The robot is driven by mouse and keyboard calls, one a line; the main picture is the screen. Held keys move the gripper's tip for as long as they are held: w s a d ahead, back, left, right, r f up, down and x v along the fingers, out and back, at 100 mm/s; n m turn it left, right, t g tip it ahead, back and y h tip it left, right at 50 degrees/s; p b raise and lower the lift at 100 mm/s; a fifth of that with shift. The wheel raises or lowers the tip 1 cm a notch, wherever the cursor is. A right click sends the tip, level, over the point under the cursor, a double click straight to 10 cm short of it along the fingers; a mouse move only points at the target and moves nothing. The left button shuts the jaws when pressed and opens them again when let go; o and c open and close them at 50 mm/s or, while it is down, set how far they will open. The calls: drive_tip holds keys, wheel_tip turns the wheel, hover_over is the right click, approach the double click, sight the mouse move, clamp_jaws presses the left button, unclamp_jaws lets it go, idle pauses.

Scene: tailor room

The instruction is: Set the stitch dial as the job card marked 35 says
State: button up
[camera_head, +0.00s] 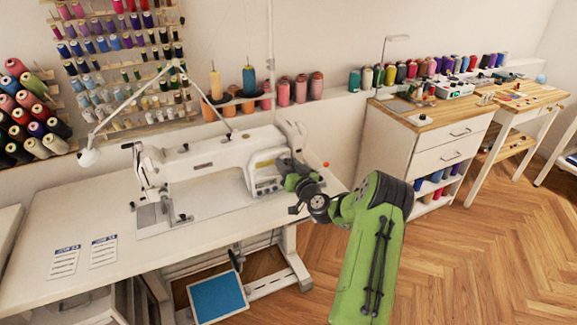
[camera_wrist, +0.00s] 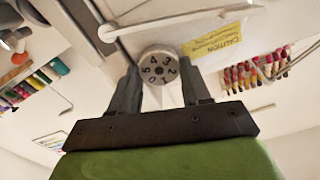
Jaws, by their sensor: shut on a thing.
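The stitch dial (camera_wrist: 158,66) is a round grey knob with dark numerals around its face, on the white sewing machine (camera_head: 215,160). My gripper (camera_wrist: 160,84) has a finger on each side of the dial and is shut on it. In the head view my gripper (camera_head: 284,180) is at the right end of the machine and hides the dial. Two white job cards with blue headers, a left card (camera_head: 64,262) and a right card (camera_head: 103,252), lie on the front left of the sewing table (camera_head: 200,218). Their print is too small to read surely.
A yellow caution label (camera_wrist: 218,42) is beside the dial. A white lamp arm (camera_head: 125,105) stands over the machine's left. Thread racks (camera_head: 120,60) line the wall. A drawer cabinet (camera_head: 440,140) stands at right. A blue pedal (camera_head: 217,298) is below the table.

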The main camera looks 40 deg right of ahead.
drive_tip(key=shift+m, duration=0.3)
drive_tip(key=m, duration=0.3)
drive_tip(key=shift+d+m+b, duration=0.1)
drive_tip(key=shift+m+b, duration=0.2)
drive_tip(key=m, duration=0.4)
drive_tip(key=shift+f+m, duration=0.1)
drive_tip(key=shift+m, duration=0.2)
drive_tip(key=m+p, duration=0.2)
drive_tip(key=m, duration=0.3)
drive_tip(key=shift+f, duration=0.1)
drive_tip(key=shift+f+m+p, duration=0.15)
drive_tip(key=shift+m+p, duration=0.75)
drive_tip(key=shift+m, duration=1.2)
drive_tip(key=o, duration=1.1)
drive_tip(key=shift+s, duration=0.1)
drive_tip(key=shift+c, duration=0.2)
